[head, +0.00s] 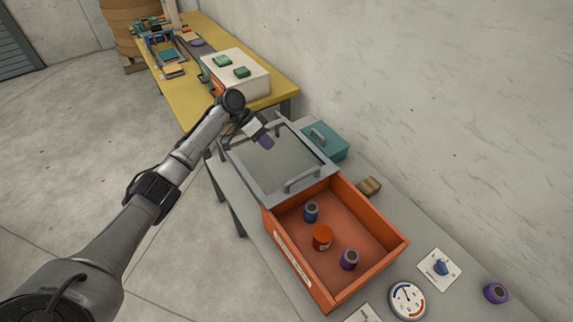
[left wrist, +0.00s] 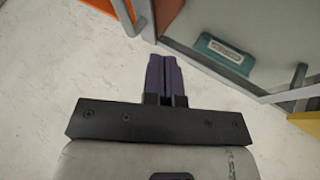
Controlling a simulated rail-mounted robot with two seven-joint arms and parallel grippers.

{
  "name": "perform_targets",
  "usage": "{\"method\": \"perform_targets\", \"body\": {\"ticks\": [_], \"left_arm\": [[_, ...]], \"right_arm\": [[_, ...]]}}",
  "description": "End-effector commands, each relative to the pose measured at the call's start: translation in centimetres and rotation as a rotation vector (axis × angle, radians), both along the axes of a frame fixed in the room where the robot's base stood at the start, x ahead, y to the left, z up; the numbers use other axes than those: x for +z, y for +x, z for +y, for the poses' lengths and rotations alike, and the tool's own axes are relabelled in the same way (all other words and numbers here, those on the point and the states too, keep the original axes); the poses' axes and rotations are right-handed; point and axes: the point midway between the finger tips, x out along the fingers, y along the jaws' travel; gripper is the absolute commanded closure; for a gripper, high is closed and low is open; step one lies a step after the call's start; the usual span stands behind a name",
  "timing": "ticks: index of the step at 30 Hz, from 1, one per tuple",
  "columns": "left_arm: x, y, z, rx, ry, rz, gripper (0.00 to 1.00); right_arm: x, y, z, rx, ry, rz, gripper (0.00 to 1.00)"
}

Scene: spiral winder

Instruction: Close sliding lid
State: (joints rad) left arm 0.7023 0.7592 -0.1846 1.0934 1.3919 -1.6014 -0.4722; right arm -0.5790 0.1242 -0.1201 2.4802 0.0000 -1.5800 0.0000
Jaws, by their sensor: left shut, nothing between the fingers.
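The sliding lid (head: 272,160) is a grey frame with a dull clear panel and a grey handle (head: 301,181) at its near edge. It lies over the far end of the orange box (head: 382,257), whose near part is open. My left gripper (head: 266,143) is above the far part of the lid, away from the handle. Its purple fingers (left wrist: 164,76) are shut and empty in the left wrist view. The lid's panel (left wrist: 208,28) and an orange edge (left wrist: 168,12) also show there. Whether the fingers touch the lid is unclear. My right gripper is not in view.
In the box stand a blue cylinder (head: 311,212), an orange one (head: 322,238) and a purple one (head: 349,260). A teal case (head: 327,141) and a wooden block (head: 369,187) lie beside it along the wall. A gauge (head: 407,300) and dial plate (head: 439,269) are nearer.

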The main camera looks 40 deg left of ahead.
Motion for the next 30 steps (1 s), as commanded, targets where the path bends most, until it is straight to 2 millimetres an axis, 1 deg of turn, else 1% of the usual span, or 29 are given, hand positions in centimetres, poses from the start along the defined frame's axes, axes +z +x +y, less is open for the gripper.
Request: {"method": "perform_targets", "body": {"ticks": [5,15,20,21,27,30], "left_arm": [[-1.1,0.4,-0.8,-0.024,0.009,-0.016,1.00],[-6.0,2.0,-4.5,-0.023,0.009,-0.014,1.00],[-8.0,2.8,-6.1,-0.022,0.010,-0.014,1.00],[-7.5,2.5,-6.6,-0.024,0.012,-0.016,1.00],[-7.1,2.0,-8.5,-0.022,0.013,-0.015,1.00],[-7.0,1.8,-9.1,-0.020,0.012,-0.016,1.00]], "right_arm": [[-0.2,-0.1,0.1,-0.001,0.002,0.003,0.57],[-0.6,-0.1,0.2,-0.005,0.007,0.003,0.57],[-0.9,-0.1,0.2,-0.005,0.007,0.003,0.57],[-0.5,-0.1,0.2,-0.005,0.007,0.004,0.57],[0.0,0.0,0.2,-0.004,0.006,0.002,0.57],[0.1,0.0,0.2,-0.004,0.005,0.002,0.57]]}}
